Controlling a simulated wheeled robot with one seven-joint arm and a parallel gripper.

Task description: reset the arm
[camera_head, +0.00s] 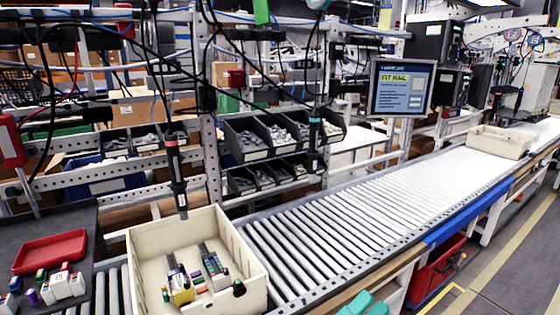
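Two teal pieces (357,303) poke up at the bottom edge, in front of the conveyor's wooden edge. They may be the tips of my gripper, but they are cut off by the frame and I cannot tell for sure. No other part of my arm shows clearly. A dark screwdriver with a red band (176,178) hangs upright over the back of a cream bin (247,258). A second one with a teal band (314,140) hangs farther right, by the shelf bins. Nothing is seen holding either one.
The cream bin sits on the roller conveyor (330,220) and holds rails with small coloured parts (200,280). A red tray (49,253) and small parts lie at left. A monitor (401,89) reads "FIT RAIL". The rollers right of the bin are clear.

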